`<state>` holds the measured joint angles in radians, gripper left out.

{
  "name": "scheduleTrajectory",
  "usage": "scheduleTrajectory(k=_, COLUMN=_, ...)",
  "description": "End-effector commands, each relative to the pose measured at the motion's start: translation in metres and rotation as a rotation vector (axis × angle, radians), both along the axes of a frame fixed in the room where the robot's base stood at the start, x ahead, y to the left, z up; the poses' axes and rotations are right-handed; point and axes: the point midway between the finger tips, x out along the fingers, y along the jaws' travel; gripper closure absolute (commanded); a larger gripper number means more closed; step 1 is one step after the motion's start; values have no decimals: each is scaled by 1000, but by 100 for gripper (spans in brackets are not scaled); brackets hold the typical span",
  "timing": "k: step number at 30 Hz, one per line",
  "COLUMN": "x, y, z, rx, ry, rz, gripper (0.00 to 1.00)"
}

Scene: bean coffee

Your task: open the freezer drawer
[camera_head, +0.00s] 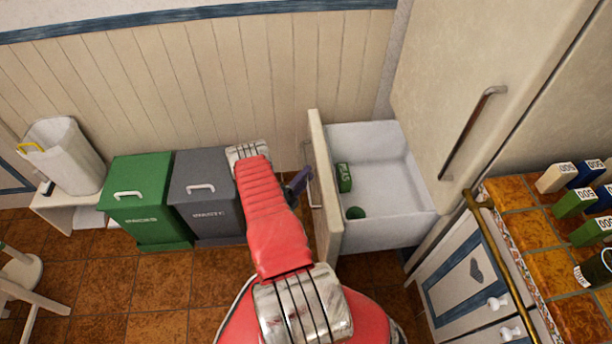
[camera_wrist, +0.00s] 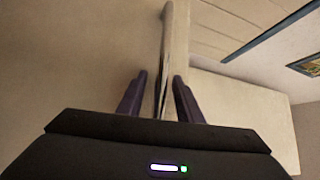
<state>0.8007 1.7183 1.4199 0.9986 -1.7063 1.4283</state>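The freezer drawer (camera_head: 330,195) is pulled out from the tall cream fridge-freezer, with its white bin (camera_head: 390,170) showing. A metal handle (camera_head: 312,180) is on the outer side of the drawer front. My gripper (camera_head: 300,182) is beside this handle, partly hidden behind my red arm in the head view. In the wrist view, the two dark purple fingers of my gripper (camera_wrist: 160,95) stand apart, with the handle (camera_wrist: 167,40) running between them. A gap shows beside the handle, so the fingers look open around it. Finger contact is not clear.
A green box (camera_head: 344,178) and a green round item (camera_head: 355,213) lie in the drawer. Green (camera_head: 145,195) and grey (camera_head: 205,190) bins stand left of my arm. A tiled counter (camera_head: 530,240) with a brass rail (camera_head: 500,260) is at right.

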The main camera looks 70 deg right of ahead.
Motion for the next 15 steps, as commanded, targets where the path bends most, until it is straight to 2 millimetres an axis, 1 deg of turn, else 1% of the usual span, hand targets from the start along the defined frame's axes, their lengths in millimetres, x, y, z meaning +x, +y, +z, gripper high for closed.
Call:
scheduleTrajectory(k=5, x=3, y=10, z=-2, rx=2, ry=1, rz=2, gripper=68)
scheduleTrajectory(k=8, x=6, y=21, z=-4, rx=2, ry=1, rz=4, gripper=68)
scheduleTrajectory(k=15, x=14, y=55, z=-8, rx=1, ry=1, rz=3, gripper=68)
